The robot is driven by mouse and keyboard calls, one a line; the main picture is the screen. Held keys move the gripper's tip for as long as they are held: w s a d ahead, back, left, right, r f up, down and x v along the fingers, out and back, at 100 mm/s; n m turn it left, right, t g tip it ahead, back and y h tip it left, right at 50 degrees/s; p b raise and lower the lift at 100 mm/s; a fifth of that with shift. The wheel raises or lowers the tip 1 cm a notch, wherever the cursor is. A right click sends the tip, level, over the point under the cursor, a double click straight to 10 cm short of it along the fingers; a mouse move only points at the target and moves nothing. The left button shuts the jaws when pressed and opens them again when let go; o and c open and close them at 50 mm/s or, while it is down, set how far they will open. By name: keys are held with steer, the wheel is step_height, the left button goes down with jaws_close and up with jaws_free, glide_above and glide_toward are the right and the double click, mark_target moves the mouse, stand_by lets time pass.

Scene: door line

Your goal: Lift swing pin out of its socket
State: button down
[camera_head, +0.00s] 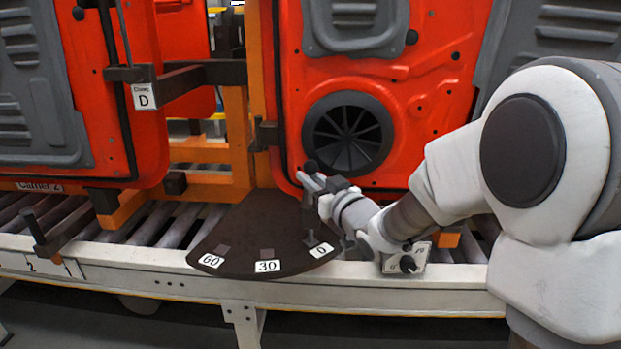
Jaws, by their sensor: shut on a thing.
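The swing pin (309,216) is a dark upright pin, with a round black knob showing just above my gripper. It stands at the "0" mark of the dark fan-shaped plate (265,225). My gripper (313,184) comes in from the right and is shut on the pin's upper part. The pin's lower end is at or close to the plate near the "0" label (321,250). I cannot tell whether it sits in its socket. Two more dark socket spots show by the "30" label (267,266) and the "60" label (211,260).
An orange door panel (440,110) with a round black speaker stands close behind my gripper. Another orange door (100,90) hangs at left, by a clamp labelled "D" (144,97). A small dial box (408,262) sits under my wrist on the white conveyor rail (400,297).

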mark_target(311, 160)
steer(key=shift+r, duration=0.1)
stand_by(0.3)
steer(key=shift+w+r+p, duration=0.1)
steer(key=shift+r+p, duration=1.25)
steer(key=shift+r, duration=1.1)
steer(key=c, duration=0.8)
jaws_free()
steer(key=shift+c, duration=0.2)
steer(key=shift+f, duration=0.15)
steer(key=b+v, duration=0.3)
steer(key=v, duration=1.4)
steer(key=shift+s+b, duration=0.25)
steer(key=shift+b, duration=0.15)
